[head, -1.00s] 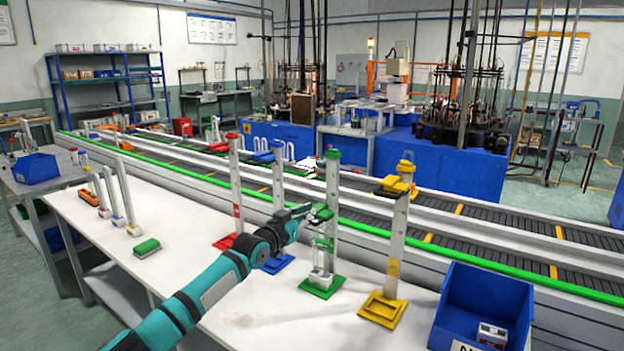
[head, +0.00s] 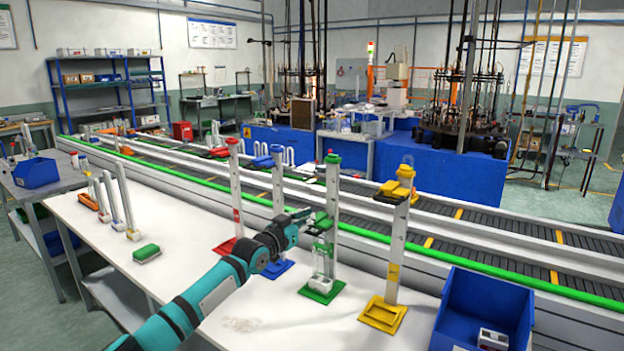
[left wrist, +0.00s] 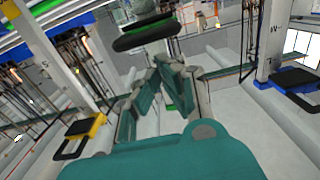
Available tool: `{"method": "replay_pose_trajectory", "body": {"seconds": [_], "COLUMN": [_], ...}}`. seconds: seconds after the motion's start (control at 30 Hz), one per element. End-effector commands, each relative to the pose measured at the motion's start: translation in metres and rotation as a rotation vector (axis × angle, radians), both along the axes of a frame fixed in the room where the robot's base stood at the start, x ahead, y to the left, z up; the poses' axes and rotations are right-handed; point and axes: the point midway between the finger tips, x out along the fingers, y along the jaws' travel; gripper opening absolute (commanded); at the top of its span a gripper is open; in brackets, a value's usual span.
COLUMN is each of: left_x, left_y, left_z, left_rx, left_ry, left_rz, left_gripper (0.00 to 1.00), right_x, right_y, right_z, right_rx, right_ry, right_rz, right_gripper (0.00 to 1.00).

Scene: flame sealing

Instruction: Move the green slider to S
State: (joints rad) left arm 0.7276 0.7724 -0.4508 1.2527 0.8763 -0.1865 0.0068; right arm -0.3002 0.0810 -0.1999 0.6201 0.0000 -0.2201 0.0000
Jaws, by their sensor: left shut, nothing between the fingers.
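The green post (head: 332,195) stands on its green base (head: 322,290), left of the yellow post (head: 398,245). The green slider (head: 319,225), a small dark-and-green piece, is about midway up the post, partly covered by the gripper. My left gripper (head: 309,214) is shut and empty, its tips close to the slider; contact cannot be told. In the left wrist view, a dark, green-edged oval piece (left wrist: 146,37), likely the slider, is just beyond the shut fingertips (left wrist: 165,62). I cannot make out an S on the green post. My right gripper is out of view.
A blue bin (head: 482,300) is at right. A green block (head: 146,253) lies on the white table (head: 180,235).

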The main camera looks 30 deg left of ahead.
Motion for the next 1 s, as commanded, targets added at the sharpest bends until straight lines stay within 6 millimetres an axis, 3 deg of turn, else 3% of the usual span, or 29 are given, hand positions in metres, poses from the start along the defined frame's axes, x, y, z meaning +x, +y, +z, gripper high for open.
{"method": "replay_pose_trajectory", "body": {"seconds": [0.5, 1.0], "left_x": [-0.049, -0.095], "left_y": [0.004, 0.007], "left_z": [0.003, 0.002], "left_rx": [0.001, 0.001], "left_ry": [0.003, 0.002], "left_rz": [0.000, 0.000], "left_gripper": [0.00, 0.00], "right_x": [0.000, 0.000], "right_y": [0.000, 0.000], "right_z": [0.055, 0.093], "right_rx": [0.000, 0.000], "right_ry": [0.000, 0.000], "right_rz": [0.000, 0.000], "right_gripper": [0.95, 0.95]}}
